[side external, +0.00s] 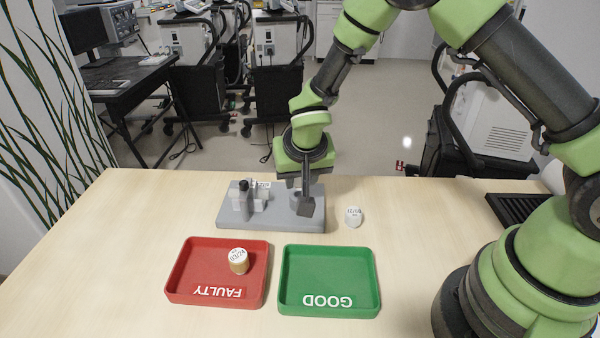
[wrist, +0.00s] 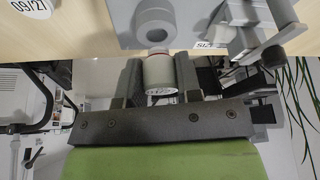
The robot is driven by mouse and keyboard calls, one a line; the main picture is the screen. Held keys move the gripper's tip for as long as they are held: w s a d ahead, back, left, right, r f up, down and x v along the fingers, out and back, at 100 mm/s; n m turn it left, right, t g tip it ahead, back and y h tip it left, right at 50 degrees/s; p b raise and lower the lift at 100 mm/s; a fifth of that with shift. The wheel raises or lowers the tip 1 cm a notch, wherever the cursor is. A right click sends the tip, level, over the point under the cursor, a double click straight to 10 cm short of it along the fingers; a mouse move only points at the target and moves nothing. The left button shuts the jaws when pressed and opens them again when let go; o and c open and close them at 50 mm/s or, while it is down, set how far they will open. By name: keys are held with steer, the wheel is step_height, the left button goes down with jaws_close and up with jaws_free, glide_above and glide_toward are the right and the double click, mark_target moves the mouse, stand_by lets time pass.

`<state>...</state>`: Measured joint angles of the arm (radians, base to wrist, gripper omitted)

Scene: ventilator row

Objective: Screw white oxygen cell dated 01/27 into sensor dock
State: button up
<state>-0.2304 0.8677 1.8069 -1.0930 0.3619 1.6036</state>
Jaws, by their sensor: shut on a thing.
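My gripper (side external: 306,205) points down over the right part of the grey sensor dock (side external: 228,212). In the wrist view its two fingers (wrist: 159,78) are shut on a white cylindrical cell (wrist: 158,70); the print on its label is too small to read. The cell is close to the dock's round grey socket (wrist: 155,16); I cannot tell whether they touch. In the side view the fingers hide the held cell. Another white cell (side external: 353,216) stands on the table right of the dock; its label reads 09/27 in the wrist view (wrist: 36,6).
A red FAULTY tray (side external: 174,277) holds a tan cell with a white top (side external: 238,261). A green GOOD tray (side external: 330,270) beside it is empty. The dock carries a clamp-like fixture (side external: 245,197) on its left.

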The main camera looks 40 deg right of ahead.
steer(key=shift+f, duration=1.2)
stand_by(1.9)
steer(key=o, duration=0.7)
steer(key=shift+c, duration=0.2)
steer(key=shift+o, duration=0.7)
steer(key=shift+s+d, duration=0.1)
steer(key=shift+s, duration=0.05)
steer(key=shift+r, duration=0.75)
steer(key=shift+w, duration=0.3)
steer(key=shift+c, duration=0.4)
